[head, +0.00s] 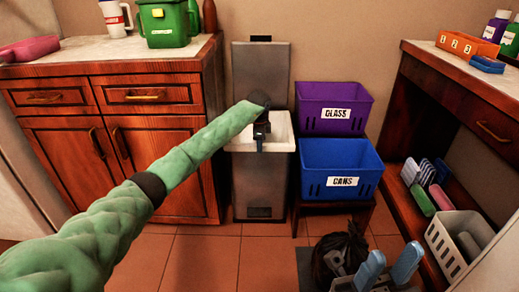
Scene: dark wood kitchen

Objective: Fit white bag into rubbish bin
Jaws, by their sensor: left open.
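The rubbish bin (258,185) is a tall grey bin against the wall with its lid (260,70) raised upright. The white bag (282,130) lies in its mouth, with white edges over the front and right of the rim. How far it is fitted at the back left is hidden by my arm. My left gripper (260,140) is dark, open and small in the picture. It is over the bin's mouth at the bag's front edge; I cannot tell whether it touches the bag. My right gripper is not in view.
A purple GLASS crate (333,104) and a blue CANS crate (341,168) stand right of the bin. A wooden cabinet (130,140) is close on its left. A black bag (338,262) and blue-handled items (407,262) are at the bottom right. Floor before the bin is clear.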

